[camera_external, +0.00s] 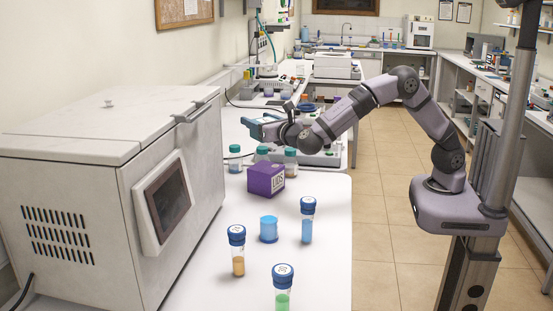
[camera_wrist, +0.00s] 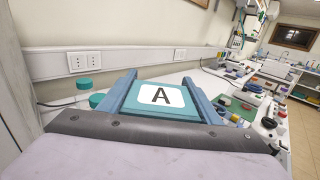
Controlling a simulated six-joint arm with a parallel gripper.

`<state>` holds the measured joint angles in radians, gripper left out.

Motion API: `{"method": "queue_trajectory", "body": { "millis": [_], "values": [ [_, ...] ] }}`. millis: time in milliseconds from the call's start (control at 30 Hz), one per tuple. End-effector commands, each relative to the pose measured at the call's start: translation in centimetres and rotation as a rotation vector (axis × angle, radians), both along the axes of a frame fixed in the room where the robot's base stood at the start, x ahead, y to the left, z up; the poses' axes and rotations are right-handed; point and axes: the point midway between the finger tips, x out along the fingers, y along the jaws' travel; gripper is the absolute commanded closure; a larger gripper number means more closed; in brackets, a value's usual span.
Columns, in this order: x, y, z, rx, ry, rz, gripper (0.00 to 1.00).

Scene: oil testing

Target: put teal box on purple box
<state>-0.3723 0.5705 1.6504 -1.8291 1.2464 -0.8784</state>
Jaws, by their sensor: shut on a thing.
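The purple box (camera_external: 266,179) with a white label stands on the white bench in the external view. My gripper (camera_external: 262,128) is above it in that picture, with the teal-capped bottles in between. In the wrist view my gripper (camera_wrist: 158,82) has its blue fingers on either side of the teal box (camera_wrist: 160,97). The box has a white label with the letter A and is held between the fingers. In the external view the fingers largely hide the teal box. The purple box is not visible in the wrist view.
Several teal-capped bottles (camera_external: 290,162) stand behind the purple box. In front are a blue cylinder (camera_external: 268,230) and blue-capped vials with blue (camera_external: 307,220), orange (camera_external: 238,252) and green (camera_external: 282,288) contents. A large grey machine (camera_external: 120,190) borders the left side.

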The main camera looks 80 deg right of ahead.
Motion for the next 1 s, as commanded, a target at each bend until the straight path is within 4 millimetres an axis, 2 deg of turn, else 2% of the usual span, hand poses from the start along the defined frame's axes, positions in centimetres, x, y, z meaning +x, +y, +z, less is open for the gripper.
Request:
{"method": "queue_trajectory", "body": {
  "millis": [300,633,900,1000],
  "values": [
    [0.0,0.0,-4.5,-0.001,0.003,0.001,0.67],
    [0.0,0.0,-5.8,-0.001,0.0,0.001,0.67],
    [0.0,0.0,-8.8,-0.002,0.002,0.002,0.67],
    [0.0,0.0,-9.1,0.0,-0.001,0.001,0.67]
  ]
}}
